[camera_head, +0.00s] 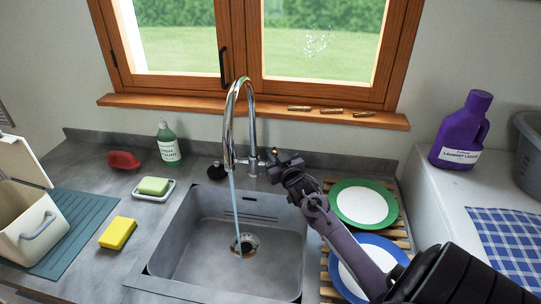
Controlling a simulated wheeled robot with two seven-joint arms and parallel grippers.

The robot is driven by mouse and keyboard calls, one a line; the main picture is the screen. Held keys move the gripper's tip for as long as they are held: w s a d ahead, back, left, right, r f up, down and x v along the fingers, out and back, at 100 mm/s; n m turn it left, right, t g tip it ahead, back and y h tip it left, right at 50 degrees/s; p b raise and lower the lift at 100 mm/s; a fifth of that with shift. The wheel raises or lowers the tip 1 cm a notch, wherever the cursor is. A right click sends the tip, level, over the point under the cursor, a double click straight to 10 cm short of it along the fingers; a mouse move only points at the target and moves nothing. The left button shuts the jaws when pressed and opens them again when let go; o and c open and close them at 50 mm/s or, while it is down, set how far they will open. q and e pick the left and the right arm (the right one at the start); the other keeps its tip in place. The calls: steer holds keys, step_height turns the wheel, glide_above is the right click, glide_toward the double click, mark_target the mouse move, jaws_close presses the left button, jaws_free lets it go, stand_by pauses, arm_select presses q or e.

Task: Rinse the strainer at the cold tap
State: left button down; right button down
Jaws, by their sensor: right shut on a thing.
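The chrome tap (245,100) arches over the grey sink (190,255), and a thin stream of water (235,205) runs from its spout. The stream falls to the sink floor at the drain, where a round metal strainer (246,240) shows. I cannot tell whether it sits in the drain or just on it. My right gripper (268,164) is at the tap's right side, shut on the tap lever (252,161); its fingers partly hide the lever. My left gripper is out of view.
A green plate (362,204) and a blue-rimmed plate (367,262) lie on a slatted rack under my right arm. A soap bottle (168,146), green sponge (154,186) and yellow sponge (118,232) are left of the sink. A purple detergent bottle (463,132) stands at right.

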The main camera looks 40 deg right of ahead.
arm_select(q)
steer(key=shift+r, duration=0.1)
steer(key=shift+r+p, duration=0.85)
steer(key=shift+p, duration=0.05)
arm_select(e)
steer(key=shift+w+d+r+g, duration=0.1)
steer(key=shift+d+r+g, duration=0.05)
steer(key=shift+r+g, duration=0.2)
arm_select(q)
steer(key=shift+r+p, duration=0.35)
arm_select(e)
steer(key=shift+d+m, duration=0.1)
steer(key=shift+m, duration=0.2)
steer(key=shift+w+f+g+y, duration=0.1)
steer(key=shift+f+g+y, duration=0.15)
steer(key=shift+f+y, duration=0.05)
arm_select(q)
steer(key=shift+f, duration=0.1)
arm_select(e)
steer(key=c, duration=1.5)
jaws_free()
